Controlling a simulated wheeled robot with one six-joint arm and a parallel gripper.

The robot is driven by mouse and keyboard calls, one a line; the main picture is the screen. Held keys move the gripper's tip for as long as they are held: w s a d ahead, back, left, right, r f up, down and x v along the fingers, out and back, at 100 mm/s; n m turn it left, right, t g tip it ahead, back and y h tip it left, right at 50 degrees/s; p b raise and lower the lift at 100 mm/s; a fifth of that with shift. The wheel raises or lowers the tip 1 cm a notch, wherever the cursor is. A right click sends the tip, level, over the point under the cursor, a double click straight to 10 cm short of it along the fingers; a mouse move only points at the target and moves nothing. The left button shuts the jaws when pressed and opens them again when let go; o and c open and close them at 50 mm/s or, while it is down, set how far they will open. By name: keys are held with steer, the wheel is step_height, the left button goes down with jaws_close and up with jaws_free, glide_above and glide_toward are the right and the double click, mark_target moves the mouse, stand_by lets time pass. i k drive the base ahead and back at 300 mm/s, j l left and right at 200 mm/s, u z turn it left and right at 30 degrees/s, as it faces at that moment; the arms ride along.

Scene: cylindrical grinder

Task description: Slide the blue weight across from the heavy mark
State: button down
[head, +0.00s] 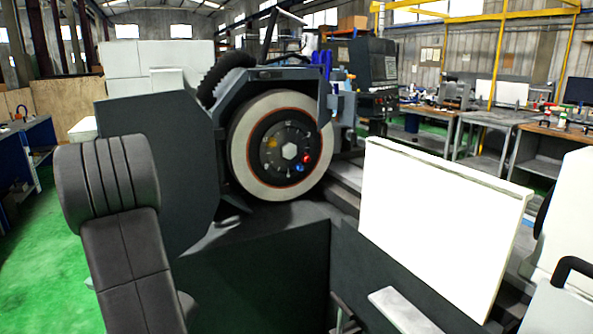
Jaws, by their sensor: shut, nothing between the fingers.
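The grinding wheel (247,170) faces me in its dark housing, a pale disc with a thin orange-red ring around its dark hub. On the hub flange, around a bright hex nut (289,151), sit small coloured pieces. The blue weight (299,168) is at the lower right. A red piece (306,159) is just above and right of it, very close. A yellow piece (272,143) is at the upper left. Which spot is the heavy mark, I cannot tell. My gripper is not clearly in view; only my dark arm links show at the left.
A dark side panel (160,150) stands left of the wheel. A large white panel (440,225) rises at the right. A pale flat bar (403,311) lies low in front. The space directly before the wheel looks clear. Workbenches (500,120) stand further back.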

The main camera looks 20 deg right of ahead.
mark_target(298, 166)
steer(key=i+z, duration=0.15)
steer(key=z, duration=0.3)
steer(key=i+z, duration=0.15)
steer(key=z, duration=0.25)
steer(key=i+z, duration=0.15)
steer(key=z, duration=0.3)
steer(key=i+z, duration=0.1)
steer(key=z, duration=0.35)
steer(key=i+j+z, duration=0.1)
steer(key=i+j, duration=0.15)
steer(key=i+j+z, duration=0.15)
steer(key=j, duration=0.3)
steer(key=i+j+z, duration=0.1)
steer(key=i+j, duration=0.25)
steer(key=i+j+z, duration=0.15)
steer(key=j, duration=0.35)
steer(key=i, duration=0.05)
